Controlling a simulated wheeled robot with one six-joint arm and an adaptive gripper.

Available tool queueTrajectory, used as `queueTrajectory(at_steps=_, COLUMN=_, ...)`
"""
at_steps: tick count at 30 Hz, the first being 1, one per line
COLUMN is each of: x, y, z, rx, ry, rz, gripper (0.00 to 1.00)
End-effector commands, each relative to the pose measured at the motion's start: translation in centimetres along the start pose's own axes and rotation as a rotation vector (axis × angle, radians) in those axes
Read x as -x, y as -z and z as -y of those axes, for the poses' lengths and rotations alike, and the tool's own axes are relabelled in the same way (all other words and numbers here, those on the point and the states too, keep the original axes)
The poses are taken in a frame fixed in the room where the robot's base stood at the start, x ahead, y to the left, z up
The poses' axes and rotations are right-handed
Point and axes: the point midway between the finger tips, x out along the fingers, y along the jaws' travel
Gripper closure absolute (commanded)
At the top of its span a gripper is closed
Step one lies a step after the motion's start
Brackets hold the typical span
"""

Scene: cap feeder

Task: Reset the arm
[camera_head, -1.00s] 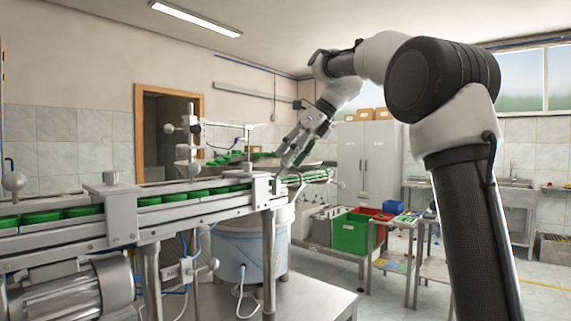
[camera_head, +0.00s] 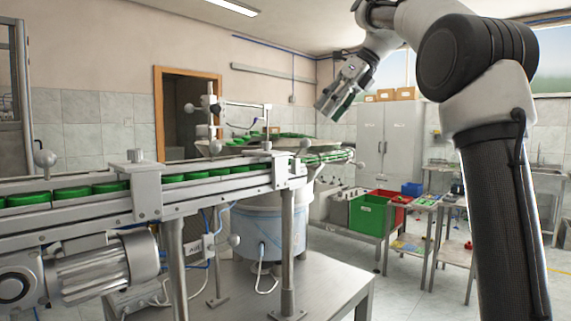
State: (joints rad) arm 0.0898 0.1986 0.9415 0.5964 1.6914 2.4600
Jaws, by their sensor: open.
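My gripper (camera_head: 335,100) hangs at the end of my raised arm, above and behind the right end of the conveyor, pointing down and left. It is open, with nothing visible between its fingers. My gripper is apart from the caps and the conveyor.
A motor (camera_head: 105,268) sits under the conveyor, above a metal table (camera_head: 325,285). A green bin (camera_head: 370,217) and a red bin (camera_head: 398,203) stand on a bench at right. A grey cabinet (camera_head: 390,140) is behind. Open air surrounds my gripper.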

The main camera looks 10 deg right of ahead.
Motion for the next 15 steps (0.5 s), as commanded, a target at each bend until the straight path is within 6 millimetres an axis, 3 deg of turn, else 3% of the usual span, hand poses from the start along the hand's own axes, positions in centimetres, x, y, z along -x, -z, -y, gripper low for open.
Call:
queueTrajectory(at_steps=4, x=0.0, y=-0.2, z=0.1, rx=0.115, ry=0.006, rz=0.006, gripper=0.51)
queueTrajectory(at_steps=8, x=-0.6, y=-0.3, z=1.9, rx=0.424, ry=0.063, rz=0.013, gripper=0.51)
queueTrajectory(at_steps=12, x=-4.5, y=3.9, z=5.1, rx=0.832, ry=0.091, rz=-0.091, gripper=0.51)
queueTrajectory(at_steps=15, x=-6.1, y=8.4, z=5.3, rx=1.15, ry=0.089, rz=-0.196, gripper=0.51)
